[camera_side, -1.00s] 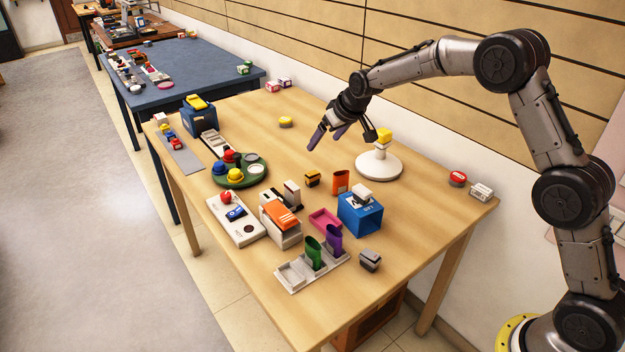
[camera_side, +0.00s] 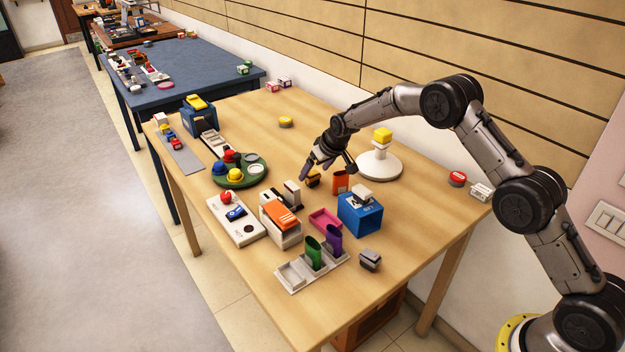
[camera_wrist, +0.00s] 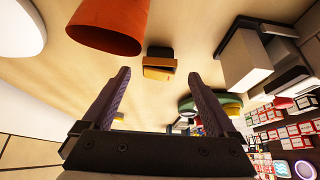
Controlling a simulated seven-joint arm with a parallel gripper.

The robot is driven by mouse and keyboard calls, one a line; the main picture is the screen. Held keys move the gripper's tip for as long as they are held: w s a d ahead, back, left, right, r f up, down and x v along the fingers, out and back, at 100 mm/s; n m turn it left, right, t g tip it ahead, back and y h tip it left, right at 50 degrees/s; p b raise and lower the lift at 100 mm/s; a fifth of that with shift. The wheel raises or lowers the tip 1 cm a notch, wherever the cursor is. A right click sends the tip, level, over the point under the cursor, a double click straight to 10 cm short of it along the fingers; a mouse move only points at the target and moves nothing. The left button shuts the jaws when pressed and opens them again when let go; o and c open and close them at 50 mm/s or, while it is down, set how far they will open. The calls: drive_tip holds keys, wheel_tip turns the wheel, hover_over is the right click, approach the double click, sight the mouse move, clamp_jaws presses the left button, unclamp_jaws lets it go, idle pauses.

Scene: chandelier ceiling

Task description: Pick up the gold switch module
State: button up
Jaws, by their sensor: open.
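The gold switch module (camera_side: 313,180) is a small gold and black block on the wooden table, left of the orange cup. In the wrist view the gold switch module (camera_wrist: 159,64) lies ahead of the fingertips, roughly centred between them. My gripper (camera_side: 317,172) is at the module in the side view and partly hides it. In the wrist view my gripper (camera_wrist: 163,82) is open, with two purple-grey fingers spread apart and nothing between them. Whether a finger touches the module cannot be told.
An orange cup (camera_side: 340,182) stands close right of the module; it looms at upper left in the wrist view (camera_wrist: 110,25). A white and black block (camera_side: 292,194) stands to the left. A white round stand (camera_side: 379,166) with a yellow block is behind. Bare table lies behind left.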

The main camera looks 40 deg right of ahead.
sight(314, 173)
drive_tip(key=shift+x, duration=1.85)
drive_tip(key=c, duration=1.4)
